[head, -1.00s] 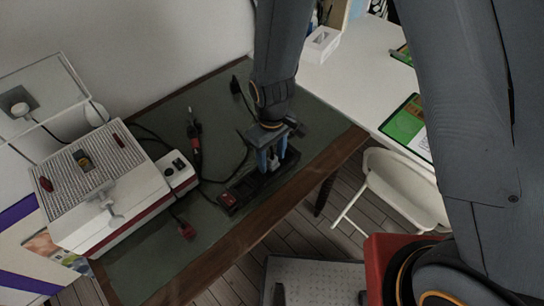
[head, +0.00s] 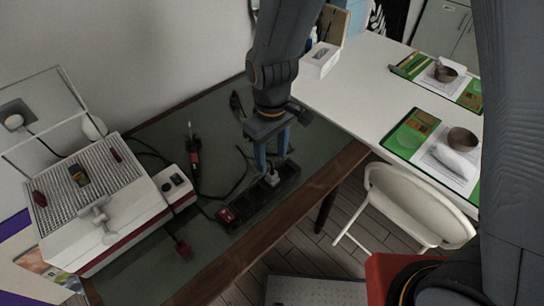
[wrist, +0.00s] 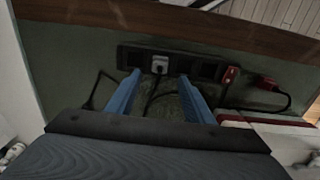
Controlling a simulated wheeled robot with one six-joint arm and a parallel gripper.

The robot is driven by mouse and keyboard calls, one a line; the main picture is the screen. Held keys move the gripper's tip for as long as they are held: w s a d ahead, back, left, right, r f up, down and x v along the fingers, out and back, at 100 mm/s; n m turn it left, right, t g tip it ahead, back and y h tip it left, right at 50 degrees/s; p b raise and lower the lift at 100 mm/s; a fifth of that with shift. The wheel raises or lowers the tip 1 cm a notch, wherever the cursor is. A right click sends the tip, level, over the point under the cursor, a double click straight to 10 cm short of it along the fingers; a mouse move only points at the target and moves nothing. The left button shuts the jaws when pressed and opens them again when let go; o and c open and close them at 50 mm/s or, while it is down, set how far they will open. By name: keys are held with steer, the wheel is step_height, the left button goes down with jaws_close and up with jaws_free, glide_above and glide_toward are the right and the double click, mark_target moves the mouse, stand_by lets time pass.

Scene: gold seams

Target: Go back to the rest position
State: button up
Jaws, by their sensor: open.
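My gripper (head: 271,158) is open and empty above the power strip (head: 257,200) on the green-topped table. Its two blue fingers also show in the wrist view (wrist: 160,100), apart from each other, with the power strip (wrist: 205,68) beyond them. A pale plug (head: 271,177) sits in the strip. It also shows in the wrist view (wrist: 160,65), between the finger directions and clear of both fingers.
A white and red machine (head: 90,200) with a ribbed top stands at the left. A red-handled tool (head: 193,158) and cables lie on the table. A white table (head: 350,90) with green place mats is at the back right, a white chair (head: 415,205) before it.

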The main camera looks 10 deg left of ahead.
stand_by(0.3)
steer(key=s+d+r+m, duration=0.1)
steer(key=d+r+m, duration=0.2)
steer(key=d, duration=0.5)
steer(key=s+d+r+m+t, duration=0.1)
steer(key=d+r+m, duration=0.2)
steer(key=d, duration=0.5)
steer(key=d+r+m, duration=0.3)
steer(key=d, duration=0.5)
steer(key=shift+s+d+r+m, duration=0.25)
steer(key=shift+s+r+m, duration=0.1)
steer(key=shift+s+m, duration=0.05)
